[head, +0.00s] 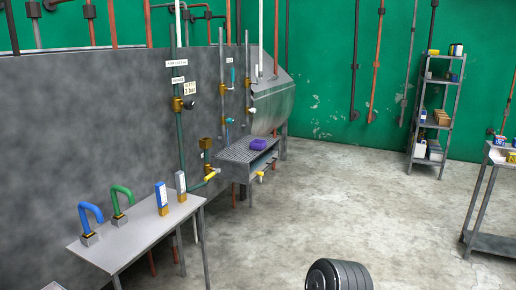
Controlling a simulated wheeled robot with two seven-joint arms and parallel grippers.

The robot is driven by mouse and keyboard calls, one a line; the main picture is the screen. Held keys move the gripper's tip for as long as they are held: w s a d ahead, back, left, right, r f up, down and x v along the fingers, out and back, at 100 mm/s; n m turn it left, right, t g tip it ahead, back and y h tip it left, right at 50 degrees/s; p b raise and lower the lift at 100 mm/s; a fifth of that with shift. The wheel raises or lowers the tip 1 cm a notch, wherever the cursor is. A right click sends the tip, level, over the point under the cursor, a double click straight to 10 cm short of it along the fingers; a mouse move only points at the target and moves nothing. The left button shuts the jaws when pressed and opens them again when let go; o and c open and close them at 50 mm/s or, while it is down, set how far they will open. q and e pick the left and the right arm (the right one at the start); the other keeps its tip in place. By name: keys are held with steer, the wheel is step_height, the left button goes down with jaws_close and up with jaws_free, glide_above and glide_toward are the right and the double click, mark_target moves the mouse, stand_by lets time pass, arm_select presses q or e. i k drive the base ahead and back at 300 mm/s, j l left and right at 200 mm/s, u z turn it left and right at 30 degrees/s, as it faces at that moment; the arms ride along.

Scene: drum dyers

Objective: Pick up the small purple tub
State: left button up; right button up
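The small purple tub (258,144) sits on a grey grated shelf (238,153) that juts out from the grey wall, below the rounded metal drum. It is small and far off in the head view. Nothing covers it from this side. Neither my left nor my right gripper shows in the head view, so their state cannot be seen.
A metal table (147,225) with blue and green bent handles stands at the left front. A dark ribbed cylinder (338,275) is at the bottom centre. A shelving rack (437,115) and a cart (492,243) stand at right. The middle concrete floor (340,200) is clear.

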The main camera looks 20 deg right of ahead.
mark_target(258, 145)
steer(key=i+l+z, duration=0.3)
steer(key=i+l, duration=0.15)
steer(key=i+l+z, duration=0.3)
steer(key=i, duration=0.35)
steer(key=i+l+z, duration=0.3)
steer(key=i, duration=0.25)
steer(key=i+z, duration=0.35)
steer(key=i, duration=0.25)
steer(key=i+u, duration=0.1)
steer(key=i, duration=1.05)
steer(key=i+l, duration=0.15)
steer(key=i, duration=1)
steer(key=j+u, duration=0.05)
